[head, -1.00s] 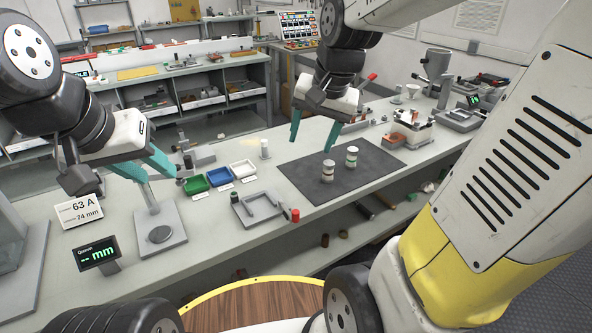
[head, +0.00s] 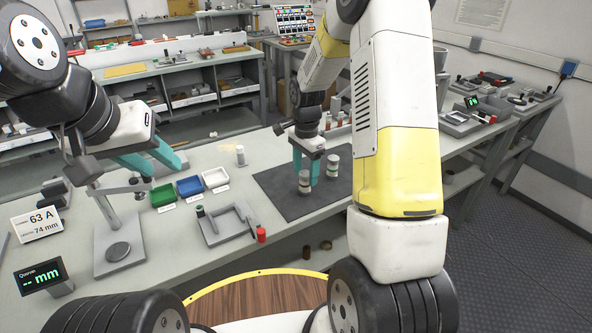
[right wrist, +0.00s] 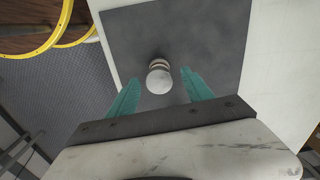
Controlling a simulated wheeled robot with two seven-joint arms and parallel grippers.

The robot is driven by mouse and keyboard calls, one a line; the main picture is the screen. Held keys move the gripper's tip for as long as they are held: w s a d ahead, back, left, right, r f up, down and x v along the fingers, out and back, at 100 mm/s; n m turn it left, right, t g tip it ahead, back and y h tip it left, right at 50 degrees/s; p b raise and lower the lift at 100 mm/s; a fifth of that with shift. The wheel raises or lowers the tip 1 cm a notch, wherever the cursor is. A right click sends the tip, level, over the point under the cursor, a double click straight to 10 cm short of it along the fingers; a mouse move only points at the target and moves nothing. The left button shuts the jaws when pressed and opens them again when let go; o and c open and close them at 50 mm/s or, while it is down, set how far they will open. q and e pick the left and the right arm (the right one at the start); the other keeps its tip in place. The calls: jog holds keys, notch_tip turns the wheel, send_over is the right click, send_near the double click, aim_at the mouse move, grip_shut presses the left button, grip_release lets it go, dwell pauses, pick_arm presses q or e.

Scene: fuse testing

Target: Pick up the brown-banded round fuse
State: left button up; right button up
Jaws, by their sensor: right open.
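Two pale round fuses stand upright on the dark mat (head: 280,199). The nearer left fuse (head: 304,182) seems to be the brown-banded one; the other fuse (head: 332,167) is just right of it. Their band colours are hard to read now. My right gripper (head: 306,172) is open, its teal fingers pointing down over the mat close to the left fuse. In the right wrist view a fuse's metal end (right wrist: 159,80) shows between and slightly beyond the two open fingertips (right wrist: 157,82), touching neither. My left gripper (head: 160,164) is open and empty above the bench at left.
Green (head: 163,195), blue (head: 190,186) and white (head: 215,178) bins stand left of the mat. A grey frame fixture (head: 228,222) and a red cylinder (head: 261,235) sit in front. A small white cylinder (head: 240,157) stands behind. Displays are at the left.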

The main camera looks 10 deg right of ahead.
aim_at(305, 175)
notch_tip(305, 175, down, 4)
jog(key=shift+f, duration=0.1)
grip_shut()
